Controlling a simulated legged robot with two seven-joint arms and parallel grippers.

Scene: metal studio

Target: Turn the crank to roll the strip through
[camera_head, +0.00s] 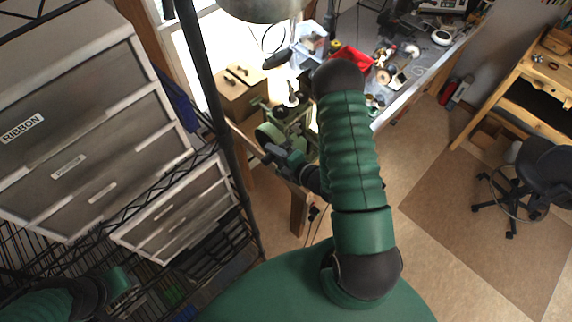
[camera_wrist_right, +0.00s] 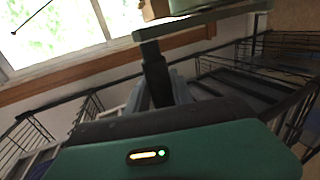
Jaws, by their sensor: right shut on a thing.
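The green rolling mill (camera_head: 290,115) stands at the near end of the workbench, partly hidden behind my right arm. My right gripper (camera_head: 277,155) is at the mill's near side, low and to the left of my forearm. In the right wrist view the gripper (camera_wrist_right: 157,88) is shut on the dark upright crank handle (camera_wrist_right: 152,60). The handle hangs from a flat grey-green crank arm (camera_wrist_right: 190,24). I cannot make out the strip in either view.
A wire shelf with grey drawer units (camera_head: 85,120) stands close on the left, its black post near my right gripper. The cluttered bench (camera_head: 400,85) runs back to the right. The floor on the right is open up to a black chair (camera_head: 540,175).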

